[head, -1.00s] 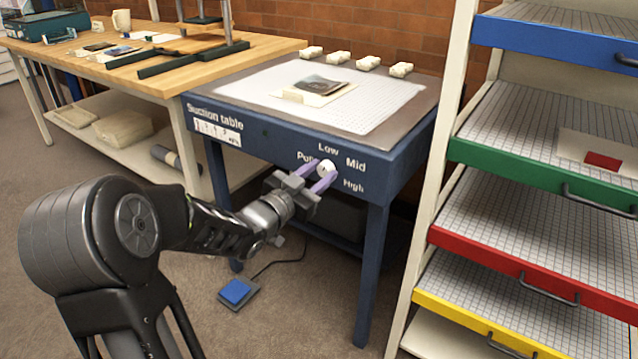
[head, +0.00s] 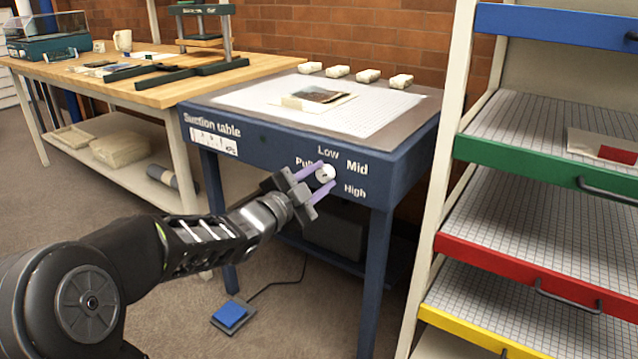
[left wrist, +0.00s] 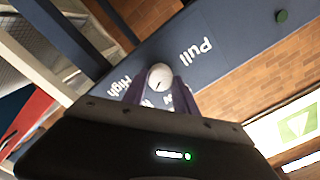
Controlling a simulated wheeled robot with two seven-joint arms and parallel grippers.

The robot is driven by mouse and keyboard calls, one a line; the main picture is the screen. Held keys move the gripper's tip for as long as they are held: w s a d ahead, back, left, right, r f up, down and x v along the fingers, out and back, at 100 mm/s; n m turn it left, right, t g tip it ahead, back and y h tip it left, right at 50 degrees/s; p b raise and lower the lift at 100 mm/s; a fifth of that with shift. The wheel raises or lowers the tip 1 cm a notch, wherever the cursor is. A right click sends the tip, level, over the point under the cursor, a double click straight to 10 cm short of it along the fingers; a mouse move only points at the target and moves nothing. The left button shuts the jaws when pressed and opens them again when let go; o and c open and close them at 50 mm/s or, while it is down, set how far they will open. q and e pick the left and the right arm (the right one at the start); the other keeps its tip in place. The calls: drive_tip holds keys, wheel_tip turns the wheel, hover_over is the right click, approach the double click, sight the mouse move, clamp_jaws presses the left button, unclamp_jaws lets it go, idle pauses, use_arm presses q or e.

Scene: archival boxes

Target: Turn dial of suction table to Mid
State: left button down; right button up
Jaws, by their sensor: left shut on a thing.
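The blue suction table (head: 262,150) stands in the middle of the head view. Its white round dial (head: 325,174) is on the front panel, with the words Pull, Low, Mid and High around it. My left gripper (head: 322,180) is at the dial, its purple fingers shut on it from either side. In the left wrist view the dial (left wrist: 160,76) shows between the finger ends, with a small dark mark on its face. The fingers partly cover the lettering there. I cannot tell for certain which word the dial points to. My right gripper is not in view.
A shelf rack with a green tray edge (head: 540,165) and a red one (head: 520,262) stands close on the right. A wooden workbench (head: 215,85) is at the left. A blue foot pedal (head: 230,315) lies on the floor. Small white blocks (head: 338,72) line the table's back.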

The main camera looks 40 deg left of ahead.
use_arm(q)
drive_tip(key=shift+f, duration=0.1)
drive_tip(key=c, duration=1)
unclamp_jaws()
drive_tip(key=shift+o, duration=0.2)
drive_tip(key=s+p, duration=0.2)
drive_tip(key=s, duration=0.5)
drive_tip(key=shift+s, duration=0.4)
drive_tip(key=shift+d, duration=0.1)
